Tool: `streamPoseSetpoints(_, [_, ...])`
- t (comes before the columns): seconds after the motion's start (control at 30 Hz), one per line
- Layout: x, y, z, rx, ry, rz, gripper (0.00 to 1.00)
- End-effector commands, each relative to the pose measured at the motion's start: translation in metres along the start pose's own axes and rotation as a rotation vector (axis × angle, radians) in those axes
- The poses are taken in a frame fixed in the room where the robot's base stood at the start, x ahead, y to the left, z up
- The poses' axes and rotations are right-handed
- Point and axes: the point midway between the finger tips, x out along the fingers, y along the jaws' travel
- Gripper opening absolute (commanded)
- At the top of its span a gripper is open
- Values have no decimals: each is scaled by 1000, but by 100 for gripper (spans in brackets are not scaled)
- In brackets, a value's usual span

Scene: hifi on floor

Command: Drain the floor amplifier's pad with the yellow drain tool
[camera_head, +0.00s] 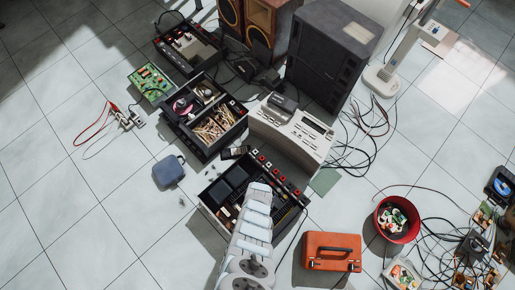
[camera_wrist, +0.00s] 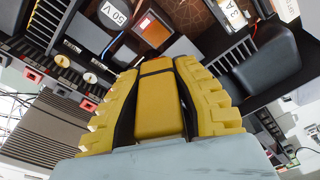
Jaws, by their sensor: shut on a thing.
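The open black floor amplifier (camera_head: 222,211) lies at the lower middle of the head view, with dark blocks and boards inside. My arm reaches over it and hides part of its inside; my gripper cannot be made out there. In the wrist view my gripper (camera_wrist: 157,68) has ridged yellow fingers shut on the yellow drain tool (camera_wrist: 160,108), which has dark sides. The tool's tip is hidden. Beyond it the amplifier's inside shows a brown board (camera_wrist: 187,17) and labels reading "50 V" and "3 A". I cannot tell which spot is the pad, or whether the tool touches anything.
A white bench instrument (camera_head: 290,128) stands behind the amplifier, with an open parts box (camera_head: 205,115) to its left. An orange case (camera_head: 332,251) and a red bowl (camera_head: 397,219) stand at right. Cables lie around them. The tiled floor at left is mostly clear.

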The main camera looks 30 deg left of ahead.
Motion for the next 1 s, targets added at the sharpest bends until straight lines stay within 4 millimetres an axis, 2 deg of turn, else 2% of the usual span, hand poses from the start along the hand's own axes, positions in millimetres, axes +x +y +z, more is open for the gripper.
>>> streamPoseSetpoints(0.37, [16,0,6,0,1,1,0])
streamPoseSetpoints(1.0, [65,0,11,0,2,1,0])
